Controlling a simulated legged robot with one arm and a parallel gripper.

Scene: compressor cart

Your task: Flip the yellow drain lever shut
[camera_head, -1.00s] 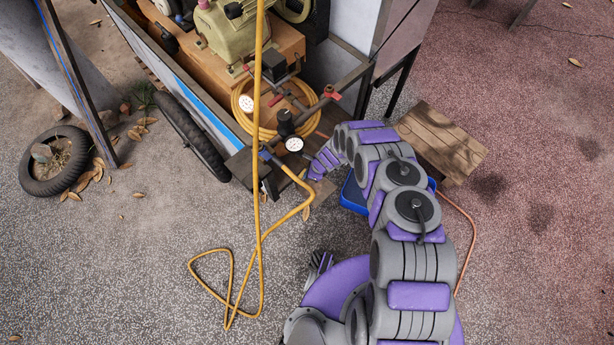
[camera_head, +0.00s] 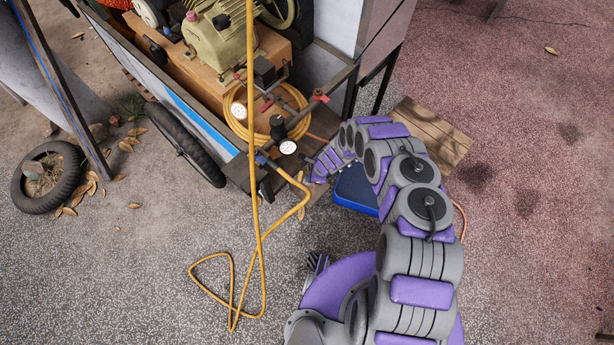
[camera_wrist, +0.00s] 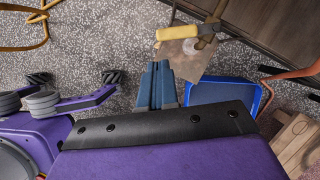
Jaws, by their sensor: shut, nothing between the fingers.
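The yellow drain lever (camera_wrist: 188,32) shows at the top of the wrist view, lying roughly crosswise beside a brass-coloured valve fitting (camera_wrist: 207,34). My gripper (camera_wrist: 158,64) points up toward it with its blue fingers together and empty. In the picture the fingertips are just below the lever's left end; I cannot tell whether they touch it.
The compressor cart (camera_head: 192,107) carries a coiled yellow hose (camera_head: 236,127) and gauges (camera_head: 288,147). A loose yellow hose (camera_head: 262,250) runs down to the ground. Open paving lies in front.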

